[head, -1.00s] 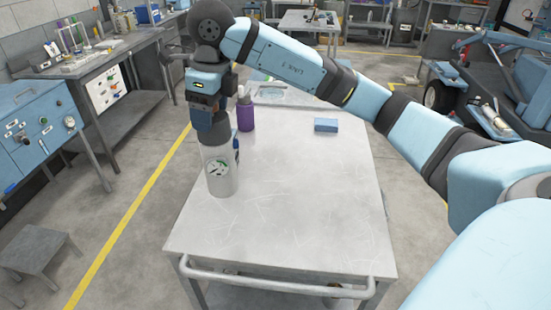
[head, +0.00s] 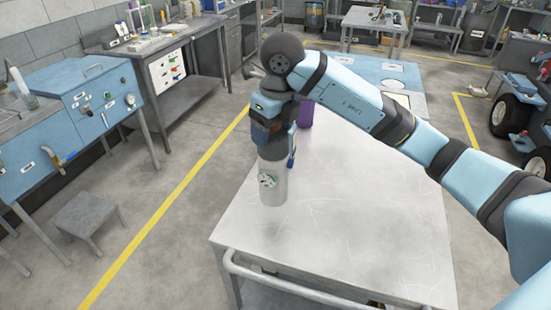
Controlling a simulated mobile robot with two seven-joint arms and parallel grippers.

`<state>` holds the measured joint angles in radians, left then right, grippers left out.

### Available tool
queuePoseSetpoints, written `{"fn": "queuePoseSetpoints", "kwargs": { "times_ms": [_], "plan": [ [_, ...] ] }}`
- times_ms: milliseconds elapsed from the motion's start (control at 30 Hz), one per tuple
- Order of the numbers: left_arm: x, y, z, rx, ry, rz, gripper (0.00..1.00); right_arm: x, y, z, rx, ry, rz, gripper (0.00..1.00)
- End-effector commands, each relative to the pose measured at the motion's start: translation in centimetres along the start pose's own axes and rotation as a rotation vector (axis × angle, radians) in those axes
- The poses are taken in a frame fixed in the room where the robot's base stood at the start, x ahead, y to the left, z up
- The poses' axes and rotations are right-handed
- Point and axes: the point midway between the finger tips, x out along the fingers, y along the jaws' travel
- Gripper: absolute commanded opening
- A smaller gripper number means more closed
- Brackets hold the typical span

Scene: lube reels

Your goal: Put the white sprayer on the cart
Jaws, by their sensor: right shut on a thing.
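The white sprayer (head: 273,184) is an upright pale cylinder with a dark and green label. It is at the left part of the light grey cart top (head: 345,225). My right gripper (head: 272,150) comes down from above and is shut on the sprayer's upper end, hiding its head. A blue part shows at the gripper's right side. The sprayer's base appears at the cart top; I cannot tell whether it touches. My left gripper is not in view.
A purple bottle (head: 306,112) stands behind my right gripper, partly hidden. The cart's front and right top are clear. A push handle (head: 300,292) runs along the near edge. A grey stool (head: 88,216) and a blue cabinet (head: 85,105) are at the left.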

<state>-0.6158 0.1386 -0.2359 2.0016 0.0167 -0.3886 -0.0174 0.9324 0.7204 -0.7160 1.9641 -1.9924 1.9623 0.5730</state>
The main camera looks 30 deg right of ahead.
Motion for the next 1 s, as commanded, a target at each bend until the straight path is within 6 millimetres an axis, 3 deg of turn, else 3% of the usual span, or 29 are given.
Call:
{"fn": "queuePoseSetpoints", "kwargs": {
  "times_ms": [200,467,633,1000],
  "plan": [
    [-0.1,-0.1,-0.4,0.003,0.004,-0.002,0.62,3.7,0.0,-0.6,0.0,-0.001,0.001,0.02],
    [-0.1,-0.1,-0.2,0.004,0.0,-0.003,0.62,5.5,0.0,-0.8,0.0,-0.001,0.001,0.02],
    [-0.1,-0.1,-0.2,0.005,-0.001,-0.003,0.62,7.8,0.0,-1.2,0.0,0.0,0.001,0.02],
    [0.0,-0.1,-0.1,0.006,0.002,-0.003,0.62,8.6,0.0,-1.3,-0.001,-0.003,0.0,0.02]
  ]
}}
